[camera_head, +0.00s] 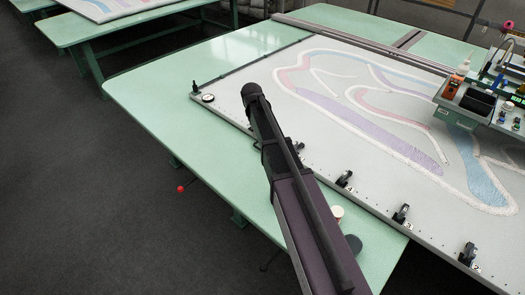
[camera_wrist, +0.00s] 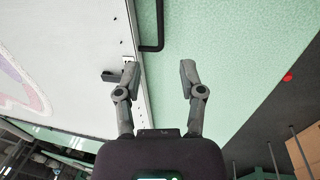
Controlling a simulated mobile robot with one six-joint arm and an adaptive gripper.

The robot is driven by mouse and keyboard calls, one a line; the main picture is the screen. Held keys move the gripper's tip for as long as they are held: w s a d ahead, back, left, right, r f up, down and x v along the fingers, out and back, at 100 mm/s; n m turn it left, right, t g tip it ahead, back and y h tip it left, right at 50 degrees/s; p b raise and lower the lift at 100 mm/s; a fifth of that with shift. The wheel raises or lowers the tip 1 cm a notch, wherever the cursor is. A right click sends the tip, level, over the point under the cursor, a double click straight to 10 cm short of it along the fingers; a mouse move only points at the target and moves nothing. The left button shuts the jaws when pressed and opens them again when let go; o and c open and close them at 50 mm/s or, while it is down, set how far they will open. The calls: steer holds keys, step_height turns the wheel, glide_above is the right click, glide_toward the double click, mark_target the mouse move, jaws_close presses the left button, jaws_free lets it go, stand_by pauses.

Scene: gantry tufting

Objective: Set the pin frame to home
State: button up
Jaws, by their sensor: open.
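The pin frame (camera_head: 330,110) is a large flat panel of pale cloth with pink, lilac and blue tufted bands, lying on a green table (camera_head: 150,85). Small black clamps, such as the one marked 3 (camera_head: 401,214), stand along its near edge. A small round dial (camera_head: 208,98) and a black post sit at its left corner. In the wrist view the frame's edge (camera_wrist: 125,30) runs down the left side. My gripper (camera_wrist: 158,73) is open and empty above the table; its left finger overlaps the frame's edge, contact unclear. In the head view my gripper is hidden.
A black bent rod (camera_wrist: 160,30) lies beside the frame's edge in the wrist view. A tool carriage (camera_head: 480,105) with bottles stands over the frame at right. A red ball (camera_head: 180,189) shows beside the table edge. Another green table is at upper left; dark floor between is free.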

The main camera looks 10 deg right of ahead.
steer(key=shift+w+d+f+b, duration=0.25)
steer(key=shift+d+f+b, duration=0.05)
steer(key=shift+f+b, duration=1.8)
steer(key=shift+w+d+f+b, duration=0.2)
steer(key=shift+d+f+b, duration=0.15)
steer(key=shift+f+b, duration=1.75)
steer(key=shift+w+d+f+b, duration=0.25)
steer(key=shift+d+f+b, duration=0.05)
steer(key=shift+f+b, duration=1.75)
steer(key=shift+f, duration=0.1)
jaws_close()
